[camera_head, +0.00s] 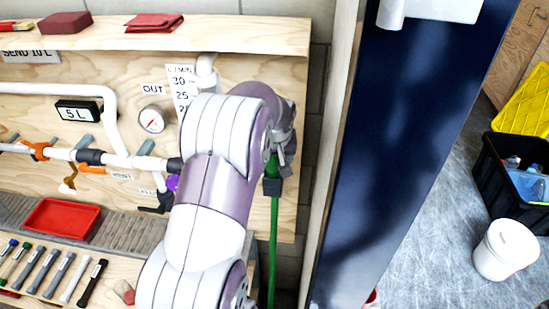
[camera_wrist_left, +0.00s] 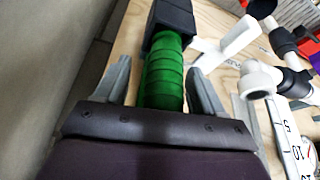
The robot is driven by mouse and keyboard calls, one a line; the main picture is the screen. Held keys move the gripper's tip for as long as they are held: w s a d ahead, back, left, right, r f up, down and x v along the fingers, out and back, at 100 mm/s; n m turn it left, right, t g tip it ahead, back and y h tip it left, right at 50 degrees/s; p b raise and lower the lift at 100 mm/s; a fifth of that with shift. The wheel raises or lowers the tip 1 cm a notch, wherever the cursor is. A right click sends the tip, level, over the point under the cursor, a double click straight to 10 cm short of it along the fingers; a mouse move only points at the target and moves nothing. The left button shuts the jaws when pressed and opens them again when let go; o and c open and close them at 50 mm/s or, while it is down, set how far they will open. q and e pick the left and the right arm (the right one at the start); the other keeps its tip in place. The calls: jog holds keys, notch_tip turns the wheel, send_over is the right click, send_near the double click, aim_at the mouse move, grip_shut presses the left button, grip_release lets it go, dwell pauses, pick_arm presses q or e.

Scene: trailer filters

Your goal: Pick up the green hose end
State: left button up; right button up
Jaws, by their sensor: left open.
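The green hose end (camera_head: 272,167) hangs at the right edge of the wooden panel, with a black block-like fitting (camera_head: 272,187) on it and the green hose running straight down below. In the left wrist view the ribbed green hose end (camera_wrist_left: 163,75) lies between the two grey fingers of my left gripper (camera_wrist_left: 160,85), with the black fitting beyond it. The fingers are apart, with a gap on each side of the green part. In the head view my left gripper (camera_head: 281,150) is at the hose end, partly hidden by my own arm. My right gripper is not in view.
A red tray (camera_head: 62,218) sits lower left. A dark blue panel (camera_head: 395,140) stands close on the right. A white bucket (camera_head: 505,249) is on the floor.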

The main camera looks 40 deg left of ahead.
pick_arm(q)
jog(key=shift+s+a+f, duration=0.15)
jog(key=shift+a+f, duration=0.1)
jog(key=shift+f, duration=0.25)
jog(key=shift+d, duration=0.1)
jog(key=c, duration=1.1)
jog(key=shift+c, duration=0.2)
